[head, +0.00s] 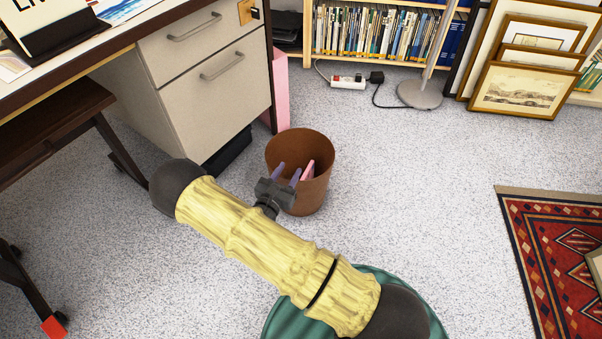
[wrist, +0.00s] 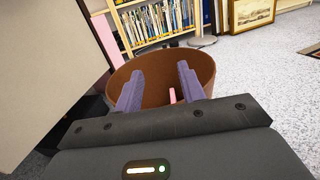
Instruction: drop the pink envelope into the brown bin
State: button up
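The brown bin (head: 312,200) stands on the floor beside the drawer unit, and it also fills the middle of the wrist view (wrist: 200,62). The pink envelope (head: 308,171) shows as a narrow upright piece inside the bin's opening, partly hidden by the rim and my finger. In the wrist view only a small pink strip of it (wrist: 172,96) shows between my fingers, nearer the right one. My gripper (head: 287,174) is at the bin's near rim, its two purple fingers apart with a wide gap (wrist: 158,88). It holds nothing that I can see.
A drawer unit (head: 215,95) under the desk stands close to the bin's left. A bookshelf (head: 370,35), a power strip (head: 347,82), a lamp base (head: 420,94) and framed prints (head: 522,90) are behind. A red rug (head: 550,240) lies right; the floor between is clear.

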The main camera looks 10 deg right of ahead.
jog(key=p+v, duration=0.2)
jog(key=v, duration=0.4)
jog(key=shift+s+a, duration=0.15)
dwell(0.5)
